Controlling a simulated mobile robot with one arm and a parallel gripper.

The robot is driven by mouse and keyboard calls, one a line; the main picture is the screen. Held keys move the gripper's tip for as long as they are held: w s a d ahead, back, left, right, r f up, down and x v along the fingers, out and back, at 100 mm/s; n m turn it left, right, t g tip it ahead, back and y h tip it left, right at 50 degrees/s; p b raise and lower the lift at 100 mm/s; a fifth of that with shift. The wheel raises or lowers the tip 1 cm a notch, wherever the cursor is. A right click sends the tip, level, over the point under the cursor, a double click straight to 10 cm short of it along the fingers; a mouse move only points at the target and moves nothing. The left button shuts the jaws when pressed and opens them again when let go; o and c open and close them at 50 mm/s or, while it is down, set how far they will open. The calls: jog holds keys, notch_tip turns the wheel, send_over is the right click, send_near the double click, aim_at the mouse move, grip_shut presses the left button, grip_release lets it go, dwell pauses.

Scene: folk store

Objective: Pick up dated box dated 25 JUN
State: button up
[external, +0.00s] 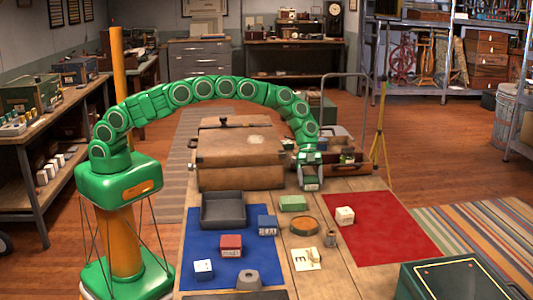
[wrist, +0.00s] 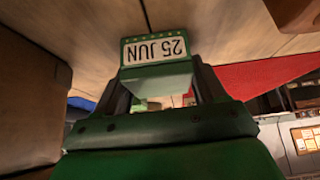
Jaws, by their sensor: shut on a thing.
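My gripper (external: 309,182) is over the wooden table, beside the right side of the large brown case. In the wrist view, my gripper (wrist: 163,95) is shut on a green box (wrist: 157,76) with a white label reading "25 JUN", upside down in that picture. Its two dark fingers stand on either side of the box. In the external view the held box is hard to make out at the gripper. Another green box (external: 293,203) lies on the table just in front of the gripper; its label is too small to read.
A brown case (external: 240,158) stands close left of my gripper. A dark tray (external: 223,224), a blue box (external: 267,225) and a red box (external: 231,245) are on a blue mat (external: 197,248). A red mat (external: 385,232) at right holds one white cube (external: 345,215).

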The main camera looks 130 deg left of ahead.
jog(key=shift+c, duration=0.5)
